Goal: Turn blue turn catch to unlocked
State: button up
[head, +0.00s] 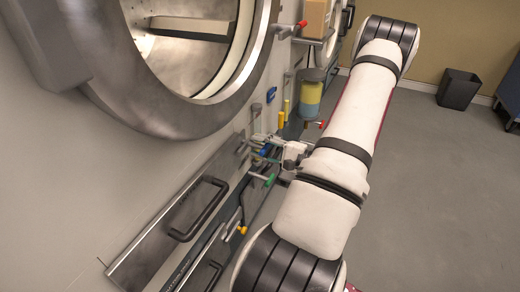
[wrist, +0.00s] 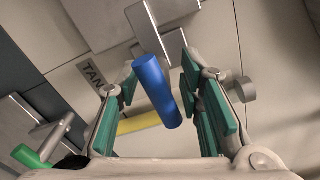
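A blue cylindrical handle (wrist: 157,91), which looks like the blue turn catch, stands tilted in the wrist view near a grey metal plate (wrist: 152,28). My gripper (wrist: 160,82) is open, with its green-padded fingers on either side of the handle and gaps showing on both sides. In the head view my gripper (head: 268,146) is at the wall panel, low and right of the round door opening. A small blue part (head: 264,152) shows there between the fingers. The catch's base and pivot are partly hidden.
A green-tipped handle (head: 270,180) is just below my gripper, and a green grip (wrist: 35,156) shows at lower left in the wrist view. A yellow bar (wrist: 138,123) lies behind the blue handle. A yellow-and-blue jar (head: 311,93) stands above right. Open floor lies right.

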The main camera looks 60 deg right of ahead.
jog(key=shift+w, duration=0.15)
grip_shut()
jog(key=shift+m, duration=0.3)
jog(key=m+p, duration=0.3)
jog(key=shift+r, duration=0.15)
jog(key=m+p, duration=0.3)
jog(key=m, duration=0.2)
jog(key=shift+p, duration=0.3)
jog(key=m+p, duration=0.3)
jog(key=m, duration=0.3)
jog(key=shift+d, duration=0.1)
jog(key=shift+m+p, duration=0.85)
jog(key=shift+m, duration=0.65)
